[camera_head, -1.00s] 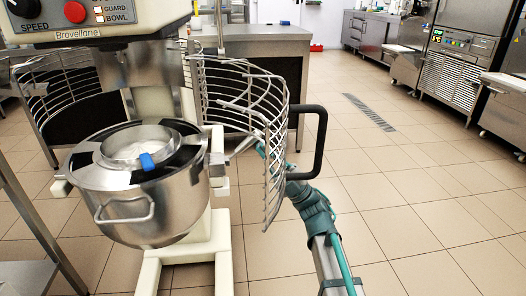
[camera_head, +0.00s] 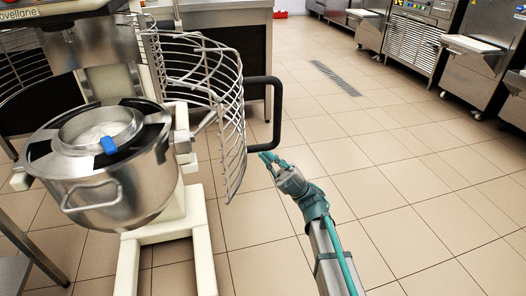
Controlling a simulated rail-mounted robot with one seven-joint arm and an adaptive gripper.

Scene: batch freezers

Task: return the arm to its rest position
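My gripper (camera_head: 272,163) is at the end of my grey and teal arm, to the right of the mixer's open wire guard (camera_head: 232,130). It is just below the guard's black handle (camera_head: 277,130), and I cannot tell whether it touches it. No object shows in my gripper. Its fingers are small and partly turned away, so their opening is unclear. My arm reaches up from the bottom of the view over the tiled floor.
The planetary mixer with its steel bowl (camera_head: 125,190) stands at left; a blue piece (camera_head: 108,144) lies on the bowl's top. Steel freezers (camera_head: 412,45) line the back right. A steel counter (camera_head: 222,22) stands behind the mixer. The tiled floor (camera_head: 400,180) at right is clear.

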